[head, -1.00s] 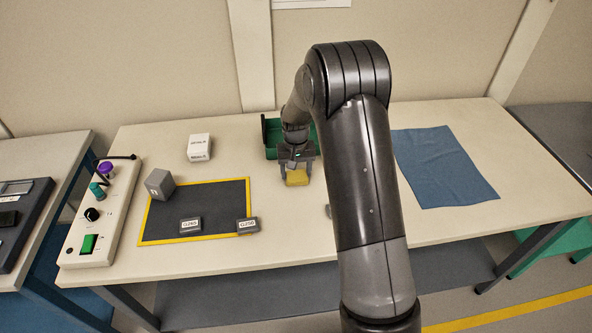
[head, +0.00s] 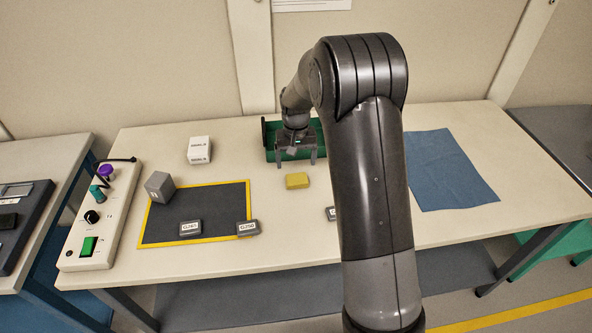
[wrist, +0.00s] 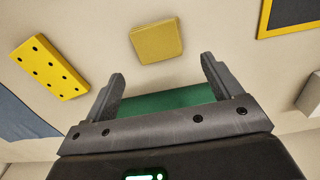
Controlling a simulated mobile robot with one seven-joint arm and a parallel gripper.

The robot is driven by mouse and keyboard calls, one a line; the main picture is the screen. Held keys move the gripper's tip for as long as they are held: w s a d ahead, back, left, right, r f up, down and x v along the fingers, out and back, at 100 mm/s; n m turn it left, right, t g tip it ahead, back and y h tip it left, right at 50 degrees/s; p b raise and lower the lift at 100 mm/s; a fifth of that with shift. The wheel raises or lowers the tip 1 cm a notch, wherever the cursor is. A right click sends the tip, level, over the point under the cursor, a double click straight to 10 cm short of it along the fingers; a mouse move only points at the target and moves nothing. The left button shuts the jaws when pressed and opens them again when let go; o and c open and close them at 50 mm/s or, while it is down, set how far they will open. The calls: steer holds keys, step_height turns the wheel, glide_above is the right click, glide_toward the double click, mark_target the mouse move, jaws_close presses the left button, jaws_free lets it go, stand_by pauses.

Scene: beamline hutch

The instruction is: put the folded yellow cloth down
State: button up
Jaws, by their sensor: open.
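The folded yellow cloth (head: 297,181) lies flat on the pale bench top, just in front of the green bin (head: 271,139). It also shows whole in the wrist view (wrist: 157,41), beyond my fingertips. My gripper (head: 297,163) is open and empty. It is behind the cloth and apart from it, in front of the bin in the head view. In the wrist view my two fingers (wrist: 162,69) are spread wide, with part of the green bin (wrist: 165,102) showing between them. My gripper hides part of the bin.
A yellow-edged dark mat (head: 205,208) with small grey labelled blocks lies left of the cloth. A white box (head: 199,150) stands behind the mat. A blue cloth (head: 450,170) lies right of my arm. A yellow holed plate (wrist: 50,67) shows in the wrist view.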

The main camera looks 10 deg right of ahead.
mark_target(296, 176)
steer(key=s+d+r+t, duration=0.1)
steer(key=s+d+r, duration=0.1)
steer(key=s+r, duration=0.75)
steer(key=s+d+r+t, duration=0.15)
steer(key=s+r, duration=0.45)
steer(key=r, duration=0.6)
steer(key=s+d+r+t, duration=0.1)
steer(key=s+t, duration=0.2)
steer(key=s, duration=1.6)
steer(key=shift+d, duration=0.25)
